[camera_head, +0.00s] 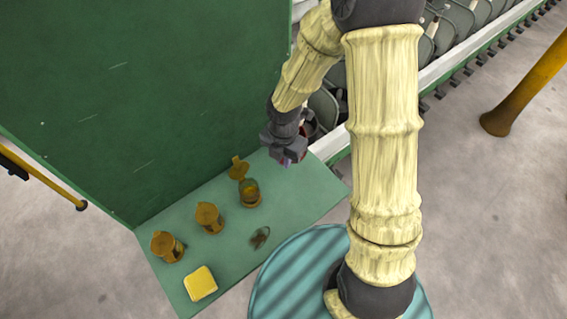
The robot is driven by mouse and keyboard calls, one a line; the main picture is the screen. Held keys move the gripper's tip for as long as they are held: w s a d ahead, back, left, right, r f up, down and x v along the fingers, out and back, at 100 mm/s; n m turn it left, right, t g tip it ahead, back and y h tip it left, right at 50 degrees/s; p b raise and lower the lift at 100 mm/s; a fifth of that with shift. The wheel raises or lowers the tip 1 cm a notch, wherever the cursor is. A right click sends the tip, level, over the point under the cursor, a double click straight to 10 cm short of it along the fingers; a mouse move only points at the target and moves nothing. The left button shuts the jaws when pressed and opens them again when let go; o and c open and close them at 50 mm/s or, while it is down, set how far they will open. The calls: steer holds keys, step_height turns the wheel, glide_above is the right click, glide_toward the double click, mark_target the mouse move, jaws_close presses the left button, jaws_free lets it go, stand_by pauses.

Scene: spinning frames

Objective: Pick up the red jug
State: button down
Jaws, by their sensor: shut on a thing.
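My arm reaches down from the top of the head view. My gripper (284,154) is at the far right part of the green shelf and is shut on the red jug (287,162). Only small dark red bits of the jug show beside the dark fingers. The rest of it is hidden by the gripper and wrist, so its tilt and whether it touches the shelf cannot be told.
On the green shelf (226,257) stand amber lidded jars (250,194) (209,218) (167,247), one with its lid open. A yellow block (200,284) and a small dark item (260,237) lie in front. A green panel (150,80) rises behind.

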steer(key=shift+r, duration=2)
steer(key=shift+s, duration=0.15)
